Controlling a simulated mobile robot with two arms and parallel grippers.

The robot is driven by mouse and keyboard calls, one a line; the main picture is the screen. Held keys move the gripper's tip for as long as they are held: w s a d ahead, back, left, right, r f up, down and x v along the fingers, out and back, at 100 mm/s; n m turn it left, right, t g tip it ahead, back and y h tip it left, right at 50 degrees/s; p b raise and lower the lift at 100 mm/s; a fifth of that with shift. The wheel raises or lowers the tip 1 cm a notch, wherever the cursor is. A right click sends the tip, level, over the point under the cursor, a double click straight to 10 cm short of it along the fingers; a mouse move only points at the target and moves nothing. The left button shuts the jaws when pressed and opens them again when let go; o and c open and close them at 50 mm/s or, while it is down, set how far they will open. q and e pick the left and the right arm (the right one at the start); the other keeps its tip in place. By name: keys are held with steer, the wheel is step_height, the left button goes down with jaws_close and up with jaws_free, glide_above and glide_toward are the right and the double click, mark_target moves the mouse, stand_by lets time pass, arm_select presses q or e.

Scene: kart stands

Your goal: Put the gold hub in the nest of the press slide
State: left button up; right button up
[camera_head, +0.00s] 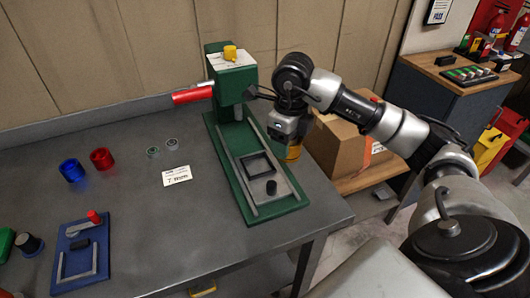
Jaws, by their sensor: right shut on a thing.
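The green press (232,84) stands on the grey table with a red-handled lever at its left and a yellow cap on top. Its slide runs forward along the green base (290,202). The nest, a dark square frame (243,163), lies on the slide and looks empty, with a black knob (271,187) in front of it. My right gripper (291,140) points down to the right of the press column. It is shut on the gold hub (293,153), which shows just below it, right of the nest. The fingertips are largely hidden. My left gripper is out of view.
A blue cup (72,170), a red cup (102,158), two small rings (153,152) and a white card (176,175) lie left of the press. A blue fixture (75,270) is at front left. A cardboard box (345,147) stands beyond the table's right edge.

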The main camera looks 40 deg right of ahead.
steer(key=p, duration=0.2)
glide_above(257, 167)
step_height(257, 167, down, 5)
steer(key=shift+w+f, duration=0.1)
step_height(257, 167, down, 3)
steer(key=shift+f+p, duration=0.15)
steer(key=shift+p, duration=0.35)
steer(key=shift+f, duration=0.35)
steer(key=shift+f, duration=0.1)
steer(key=shift+f, duration=0.15)
steer(key=o, duration=1.1)
